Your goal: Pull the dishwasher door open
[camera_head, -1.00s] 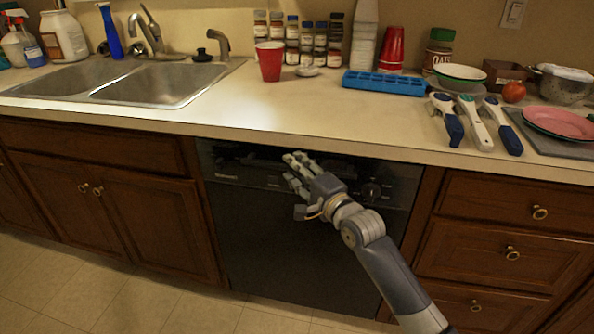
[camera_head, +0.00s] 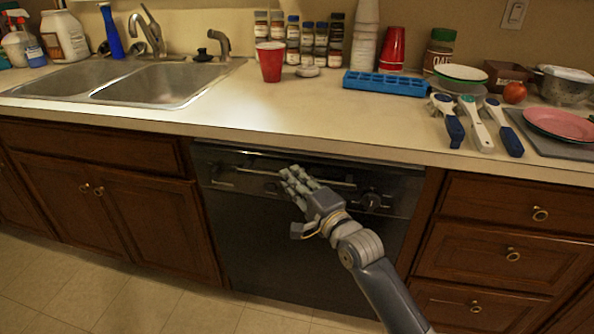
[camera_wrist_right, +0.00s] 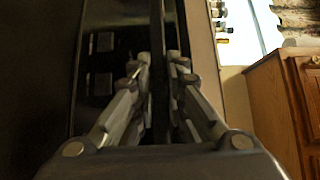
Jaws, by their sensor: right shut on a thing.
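The black dishwasher door (camera_head: 300,245) is under the counter, its top tilted slightly out from the cabinet front. Its upper panel (camera_head: 235,170) has a bar handle along the top and a round knob at the right. My right gripper (camera_head: 290,179) reaches in from the lower right, and its fingers are at the handle. In the right wrist view, the fingers (camera_wrist_right: 160,70) are closed on either side of a thin dark bar, the handle (camera_wrist_right: 158,30). The gripper partly hides the handle's middle. My left gripper is not in view.
Wooden cabinets (camera_head: 105,222) and drawers (camera_head: 497,247) flank the dishwasher. The countertop (camera_head: 300,115) overhangs it and bears a red cup (camera_head: 270,62), a blue tray (camera_head: 385,84) and several utensils. The tiled floor (camera_head: 120,302) in front looks clear.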

